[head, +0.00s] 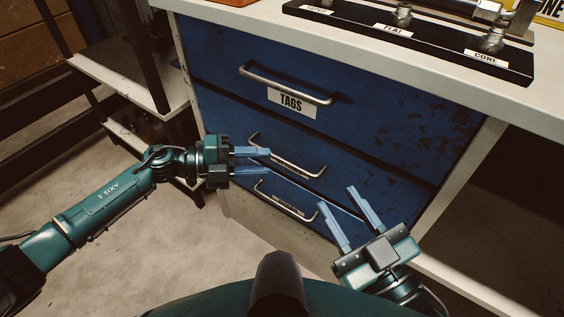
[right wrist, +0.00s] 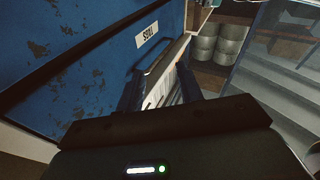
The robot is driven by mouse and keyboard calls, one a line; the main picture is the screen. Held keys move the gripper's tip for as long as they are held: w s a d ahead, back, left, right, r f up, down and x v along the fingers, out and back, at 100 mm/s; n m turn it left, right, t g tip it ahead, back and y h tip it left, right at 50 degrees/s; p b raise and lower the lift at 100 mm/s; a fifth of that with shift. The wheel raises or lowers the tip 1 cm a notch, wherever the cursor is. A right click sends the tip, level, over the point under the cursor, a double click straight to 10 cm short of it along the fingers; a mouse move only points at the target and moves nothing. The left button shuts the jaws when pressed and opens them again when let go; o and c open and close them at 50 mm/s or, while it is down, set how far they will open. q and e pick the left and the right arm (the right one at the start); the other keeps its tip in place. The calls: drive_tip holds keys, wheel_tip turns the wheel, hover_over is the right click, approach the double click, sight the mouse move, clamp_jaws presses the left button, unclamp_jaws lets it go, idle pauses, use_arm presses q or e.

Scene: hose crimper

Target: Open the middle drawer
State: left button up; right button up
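The blue cabinet has a top drawer (head: 400,110) labelled TAGS, a middle drawer (head: 345,170) and a bottom drawer below it. The middle drawer's metal bar handle (head: 295,166) is partly behind my left gripper (head: 268,162). That gripper is open, its fingers pointing right across the left part of the handle. Whether they touch it I cannot tell. My right gripper (head: 337,197) is open and empty, right of the bottom handle (head: 285,203), fingers pointing up toward the drawer fronts. Its fingers also show in the right wrist view (right wrist: 160,85), below the TAGS label.
The TAGS handle (head: 285,85) juts out above. The white worktop (head: 420,65) carries a black fitting rack (head: 410,45). A shelf unit (head: 125,80) stands at the left. Open floor (head: 130,250) lies in front; an open bay is right of the drawers.

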sight(279, 161)
use_arm(q)
drive_tip(key=shift+w+d+f+b, duration=0.1)
drive_tip(key=shift+w+d+b, duration=0.05)
drive_tip(key=shift+d, duration=0.75)
drive_tip(key=shift+w+d+f+b, duration=0.1)
drive_tip(key=shift+d+f+b, duration=0.05)
drive_tip(key=shift+d, duration=0.75)
drive_tip(key=shift+w+d+f+b, duration=0.1)
drive_tip(key=shift+w+d+b, duration=0.05)
drive_tip(key=shift+d, duration=0.75)
drive_tip(key=shift+c, duration=0.4)
clamp_jaws()
